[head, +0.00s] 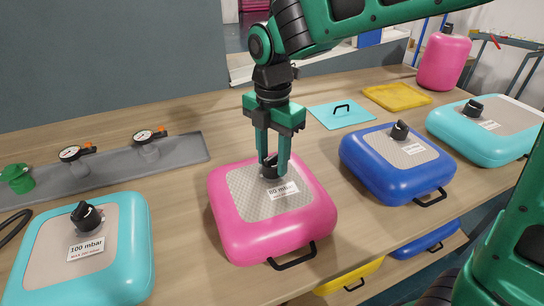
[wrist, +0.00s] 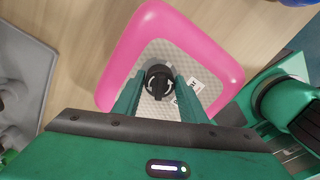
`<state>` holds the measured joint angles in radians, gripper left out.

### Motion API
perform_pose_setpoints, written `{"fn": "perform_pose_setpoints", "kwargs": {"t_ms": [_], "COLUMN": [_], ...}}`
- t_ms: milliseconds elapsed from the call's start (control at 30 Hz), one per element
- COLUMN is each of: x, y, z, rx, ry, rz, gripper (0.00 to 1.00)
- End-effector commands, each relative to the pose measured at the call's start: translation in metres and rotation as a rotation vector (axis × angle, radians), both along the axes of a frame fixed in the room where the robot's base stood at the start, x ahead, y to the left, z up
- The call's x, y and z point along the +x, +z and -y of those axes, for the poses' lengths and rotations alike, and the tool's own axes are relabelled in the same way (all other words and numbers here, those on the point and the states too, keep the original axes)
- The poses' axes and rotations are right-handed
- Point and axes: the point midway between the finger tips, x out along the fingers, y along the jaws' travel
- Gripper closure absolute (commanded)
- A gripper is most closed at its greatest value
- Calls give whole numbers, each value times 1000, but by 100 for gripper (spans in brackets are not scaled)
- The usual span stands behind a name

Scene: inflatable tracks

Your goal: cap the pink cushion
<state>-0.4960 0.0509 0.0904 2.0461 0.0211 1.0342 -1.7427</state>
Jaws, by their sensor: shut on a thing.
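The pink cushion (head: 272,236) lies on the table in the middle of the head view, with a grey patterned top and an "80 mbar" label (head: 283,189). A black cap (wrist: 159,82) sits at the centre of its top. My gripper (head: 272,168) points down over the cushion, and its green fingers are shut on the black cap. In the wrist view the cap lies between the fingertips, with the pink cushion (wrist: 222,68) around it. The fingers partly hide the cap in the head view. Whether the cap is fully seated on the valve cannot be told.
Turquoise cushions stand at the left (head: 130,258) and far right (head: 470,141), and a blue cushion (head: 385,182) just right. Each has a black cap. A grey tray (head: 110,173) with gauges lies at the left. Turquoise (head: 335,118) and yellow (head: 395,98) panels lie behind.

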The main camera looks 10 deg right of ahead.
Motion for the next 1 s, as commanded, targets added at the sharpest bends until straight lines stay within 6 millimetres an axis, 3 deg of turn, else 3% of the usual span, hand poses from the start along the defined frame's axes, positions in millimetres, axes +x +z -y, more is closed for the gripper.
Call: {"fn": "perform_pose_setpoints", "kwargs": {"t_ms": [167,533,1000], "x": [0,1,1], "y": [0,0,0], "z": [0,-1,-1], "rx": [0,1,1], "ry": [51,420,523], "rz": [0,0,0], "gripper": [83,83,83]}}
